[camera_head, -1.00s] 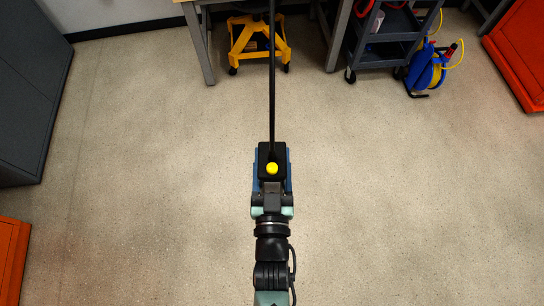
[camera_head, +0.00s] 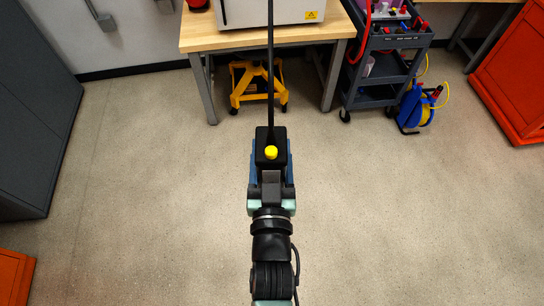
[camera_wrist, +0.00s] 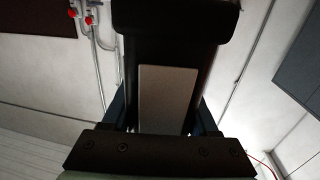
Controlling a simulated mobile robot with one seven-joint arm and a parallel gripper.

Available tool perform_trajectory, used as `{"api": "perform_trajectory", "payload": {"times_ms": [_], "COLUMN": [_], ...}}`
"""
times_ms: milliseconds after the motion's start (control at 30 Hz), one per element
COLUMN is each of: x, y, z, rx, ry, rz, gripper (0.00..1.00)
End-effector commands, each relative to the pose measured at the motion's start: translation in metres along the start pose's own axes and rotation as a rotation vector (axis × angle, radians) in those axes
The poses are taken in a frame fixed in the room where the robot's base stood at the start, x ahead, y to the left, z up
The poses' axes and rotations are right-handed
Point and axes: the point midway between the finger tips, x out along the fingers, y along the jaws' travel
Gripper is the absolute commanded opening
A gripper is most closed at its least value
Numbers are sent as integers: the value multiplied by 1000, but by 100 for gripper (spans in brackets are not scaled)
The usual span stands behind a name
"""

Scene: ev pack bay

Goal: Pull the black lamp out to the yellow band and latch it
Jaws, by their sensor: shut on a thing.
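The yellow band is not visible in either view, nor is the cord's far end.
A tool cart (camera_head: 375,98) and blue reel (camera_head: 415,106) are at the right. Grey (camera_head: 35,110) and orange (camera_head: 515,75) cabinets flank clear floor.

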Motion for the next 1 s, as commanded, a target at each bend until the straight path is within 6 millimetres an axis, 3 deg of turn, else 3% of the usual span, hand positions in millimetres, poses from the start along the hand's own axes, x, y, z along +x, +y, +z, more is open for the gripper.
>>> {"api": "perform_trajectory", "payload": {"times_ms": [267, 1000], "x": [-3, -61], "y": [0, 0], "z": [0, 0], "rx": [0, -1], "ry": [3, 2], "rz": [0, 0], "gripper": [2, 2]}}
